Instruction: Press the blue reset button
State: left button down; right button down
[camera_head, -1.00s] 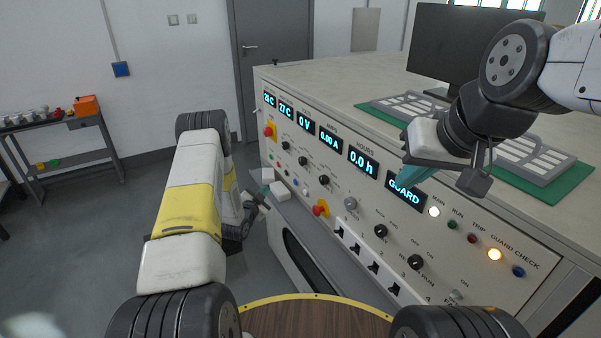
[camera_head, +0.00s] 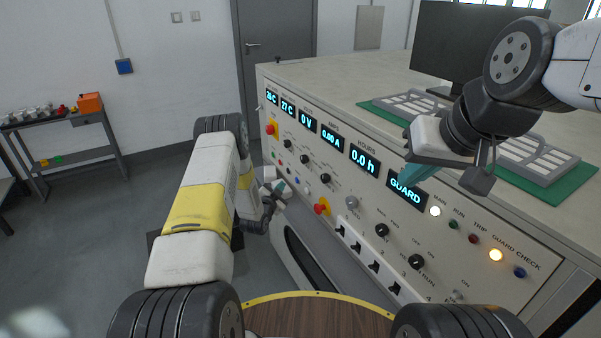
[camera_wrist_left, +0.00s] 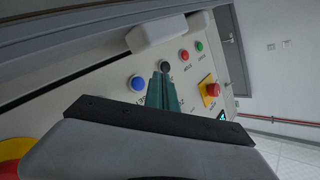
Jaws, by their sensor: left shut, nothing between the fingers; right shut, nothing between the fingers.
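The blue reset button (camera_wrist_left: 138,83) shows in the left wrist view on the pale panel, with a partly covered label below it. My left gripper (camera_wrist_left: 162,77) is shut and empty. Its teal fingertips are just right of the blue button in that view, near a black button (camera_wrist_left: 164,66); I cannot tell whether they touch the panel. In the head view my left gripper (camera_head: 281,187) is at the panel's lower left. My right gripper (camera_head: 408,179) is shut and empty, in front of the GUARD display (camera_head: 407,192).
Red (camera_wrist_left: 183,55) and green (camera_wrist_left: 199,46) buttons and a red emergency stop on yellow (camera_wrist_left: 210,89) are nearby. Another emergency stop (camera_head: 321,207) and a row of switches (camera_head: 374,266) lie to the right.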

pick_arm(q)
jog(key=shift+w+d, duration=0.45)
jog(key=shift+d, duration=0.2)
jog(key=shift+w+d, duration=0.4)
jog(key=shift+d, duration=0.2)
dwell(1.2)
jog(key=shift+w+d, duration=0.25)
jog(key=shift+d, duration=0.1)
jog(key=shift+w+d, duration=0.25)
jog(key=shift+d, duration=0.05)
dwell(0.8)
jog(key=shift+s+a, duration=0.5)
jog(key=shift+a, duration=0.15)
jog(key=s+a, duration=0.2)
jog(key=a, duration=0.2)
jog(key=shift+s+a, duration=0.1)
jog(key=shift+s, duration=0.3)
